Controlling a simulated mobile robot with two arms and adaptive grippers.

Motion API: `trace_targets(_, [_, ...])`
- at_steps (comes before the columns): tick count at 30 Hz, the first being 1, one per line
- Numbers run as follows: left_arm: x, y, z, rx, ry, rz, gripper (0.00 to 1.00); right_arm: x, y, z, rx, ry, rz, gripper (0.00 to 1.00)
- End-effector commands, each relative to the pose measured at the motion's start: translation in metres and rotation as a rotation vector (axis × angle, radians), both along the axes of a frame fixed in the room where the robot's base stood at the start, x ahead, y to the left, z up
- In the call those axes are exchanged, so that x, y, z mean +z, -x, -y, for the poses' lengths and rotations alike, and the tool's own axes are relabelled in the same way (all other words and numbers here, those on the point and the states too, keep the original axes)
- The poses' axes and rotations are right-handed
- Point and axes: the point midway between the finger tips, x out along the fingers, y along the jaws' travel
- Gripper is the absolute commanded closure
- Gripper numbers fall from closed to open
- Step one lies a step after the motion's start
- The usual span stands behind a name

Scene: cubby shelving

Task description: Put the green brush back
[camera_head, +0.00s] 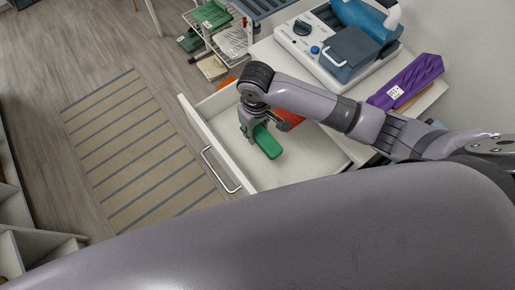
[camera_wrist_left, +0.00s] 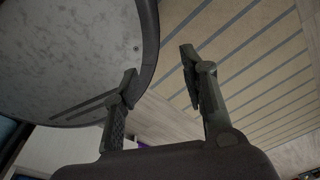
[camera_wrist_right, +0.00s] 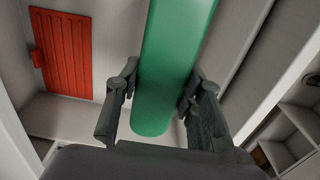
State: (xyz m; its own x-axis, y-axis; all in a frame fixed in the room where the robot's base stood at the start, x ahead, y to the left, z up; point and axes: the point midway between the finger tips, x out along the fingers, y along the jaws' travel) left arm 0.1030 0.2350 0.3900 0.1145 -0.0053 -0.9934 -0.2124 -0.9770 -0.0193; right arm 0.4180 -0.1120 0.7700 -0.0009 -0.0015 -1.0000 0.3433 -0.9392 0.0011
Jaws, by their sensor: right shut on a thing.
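My right gripper (camera_head: 254,124) is over the open white drawer (camera_head: 318,158), shut on the green brush (camera_head: 268,142). In the right wrist view the smooth green body of the brush (camera_wrist_right: 172,65) lies between the two fingers (camera_wrist_right: 160,95) and runs off the top edge. I cannot tell whether the brush touches the drawer floor. My left gripper (camera_wrist_left: 162,80) shows only in its own wrist view, with its fingers apart and nothing between them.
A red ribbed piece (camera_wrist_right: 75,55) lies in the drawer, partly behind my right arm in the head view. A blue and white device (camera_head: 340,50) and a purple object (camera_head: 408,82) stand on the cabinet top. A striped rug (camera_head: 140,150) covers the floor left of the drawer.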

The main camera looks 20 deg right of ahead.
Motion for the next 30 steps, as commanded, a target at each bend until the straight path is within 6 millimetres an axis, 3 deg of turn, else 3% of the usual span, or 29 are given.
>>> trace_targets(6, [-0.006,0.011,-0.001,0.000,-0.002,-0.017,0.60,-0.060,0.002,0.000,-0.001,0.000,-0.004,0.91])
trace_targets(10, [-0.008,0.019,-0.002,0.000,-0.003,-0.030,0.60,-0.086,0.001,0.000,-0.002,0.000,-0.001,0.91])
trace_targets(24, [-0.014,0.019,-0.002,0.000,-0.003,-0.029,0.60,-0.138,0.001,0.000,-0.001,-0.001,-0.001,0.91])
trace_targets(30, [-0.014,0.015,-0.001,-0.001,-0.002,-0.024,0.60,-0.139,0.000,0.000,-0.001,-0.002,0.000,0.91])
